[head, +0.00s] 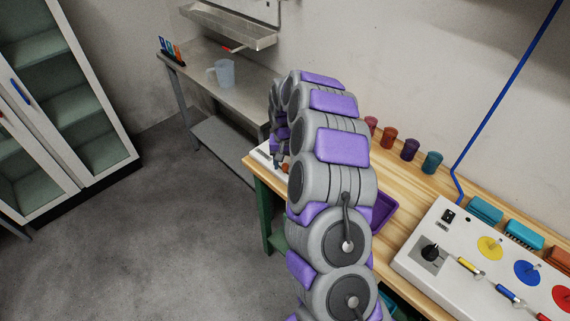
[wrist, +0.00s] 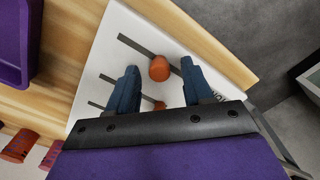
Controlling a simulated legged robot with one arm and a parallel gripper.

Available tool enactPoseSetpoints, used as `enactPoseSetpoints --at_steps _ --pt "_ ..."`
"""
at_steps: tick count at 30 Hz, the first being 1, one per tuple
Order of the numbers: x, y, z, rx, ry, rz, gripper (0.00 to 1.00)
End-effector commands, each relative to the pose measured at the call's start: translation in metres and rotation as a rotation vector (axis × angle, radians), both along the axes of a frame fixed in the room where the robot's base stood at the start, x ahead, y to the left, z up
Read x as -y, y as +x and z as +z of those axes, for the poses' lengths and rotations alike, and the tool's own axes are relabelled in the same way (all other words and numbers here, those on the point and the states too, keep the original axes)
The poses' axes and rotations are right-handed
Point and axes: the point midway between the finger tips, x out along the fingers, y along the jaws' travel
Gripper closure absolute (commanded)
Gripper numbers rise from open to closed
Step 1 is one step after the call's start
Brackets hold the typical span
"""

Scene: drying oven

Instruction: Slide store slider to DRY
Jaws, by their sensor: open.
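A white slider panel (wrist: 130,35) lies on the wooden bench in the wrist view, with several dark slots in it. An orange knob (wrist: 159,68) sits on the longest slot, between and slightly beyond my fingertips. A second orange knob (wrist: 160,105) shows lower down, nearer my palm. My gripper (wrist: 160,72) is open, with one dark blue finger on each side of the first knob; I cannot tell whether they touch it. Dark lettering beside the right finger is partly hidden, so I cannot read which slider is STORE or where DRY is. In the head view my arm hides most of the panel (head: 262,157).
A purple tray (head: 383,210) lies on the wooden bench beside the panel. Several coloured cups (head: 410,149) stand along the wall. A white control box (head: 470,262) with a black knob is at the right. A steel table (head: 235,95) stands behind; open floor is at left.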

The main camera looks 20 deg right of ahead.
Motion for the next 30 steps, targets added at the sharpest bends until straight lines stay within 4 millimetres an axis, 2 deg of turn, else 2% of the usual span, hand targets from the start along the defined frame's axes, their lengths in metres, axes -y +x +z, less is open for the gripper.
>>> enactPoseSetpoints --at_steps 10,25,30 --pt "0.0000 0.0002 -0.0030 0.001 0.001 0.000 0.50" --pt "-0.0001 0.0001 -0.0029 0.000 0.001 -0.001 0.98" --pt "-0.0001 0.0001 -0.0028 0.000 0.001 0.000 1.00"
